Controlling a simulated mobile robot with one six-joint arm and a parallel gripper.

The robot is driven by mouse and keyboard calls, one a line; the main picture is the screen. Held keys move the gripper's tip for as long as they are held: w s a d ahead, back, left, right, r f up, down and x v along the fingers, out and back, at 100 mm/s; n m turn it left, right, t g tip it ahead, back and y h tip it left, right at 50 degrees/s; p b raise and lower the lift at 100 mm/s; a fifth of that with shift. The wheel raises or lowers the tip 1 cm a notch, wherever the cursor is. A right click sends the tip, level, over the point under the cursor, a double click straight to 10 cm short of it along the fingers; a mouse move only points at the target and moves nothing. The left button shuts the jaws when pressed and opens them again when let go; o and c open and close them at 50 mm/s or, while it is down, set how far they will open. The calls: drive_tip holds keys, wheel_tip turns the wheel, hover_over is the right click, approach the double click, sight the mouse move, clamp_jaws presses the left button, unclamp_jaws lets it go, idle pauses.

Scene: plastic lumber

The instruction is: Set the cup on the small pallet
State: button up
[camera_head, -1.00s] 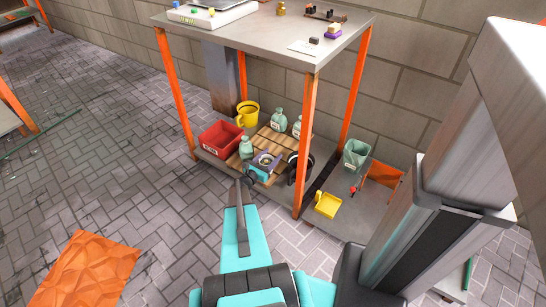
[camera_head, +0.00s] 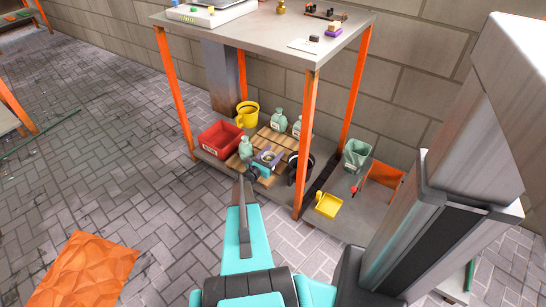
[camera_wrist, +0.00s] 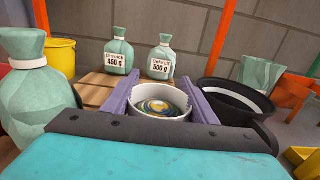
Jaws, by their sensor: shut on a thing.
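My gripper (camera_wrist: 157,100) has purple fingers on both sides of a white cup (camera_wrist: 157,131) and is shut on it. The cup is upright, with a coloured swirl visible inside. In the head view my gripper (camera_head: 267,160) is small, over the near part of the small pallet (camera_head: 270,138), a slatted wooden board on the lower shelf. The pallet (camera_wrist: 98,91) also shows behind the cup in the wrist view. Whether the cup touches the pallet I cannot tell; my gripper hides its underside.
A black bowl (camera_wrist: 234,98) is close on the right. A red bin (camera_head: 220,139) and yellow bucket (camera_head: 248,113) are left. Orange posts (camera_head: 305,140) and the upper shelf (camera_head: 270,32) frame the space.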

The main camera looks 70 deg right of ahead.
drive_tip(key=shift+f, duration=0.75)
drive_tip(key=shift+f, duration=0.15)
drive_tip(key=o, duration=1.2)
drive_tip(key=shift+a+r, duration=0.2)
drive_tip(key=p+v, duration=0.1)
drive_tip(key=v, duration=1)
drive_tip(key=shift+a+p, duration=0.3)
drive_tip(key=shift+p, duration=0.05)
drive_tip(key=shift+w, duration=0.1)
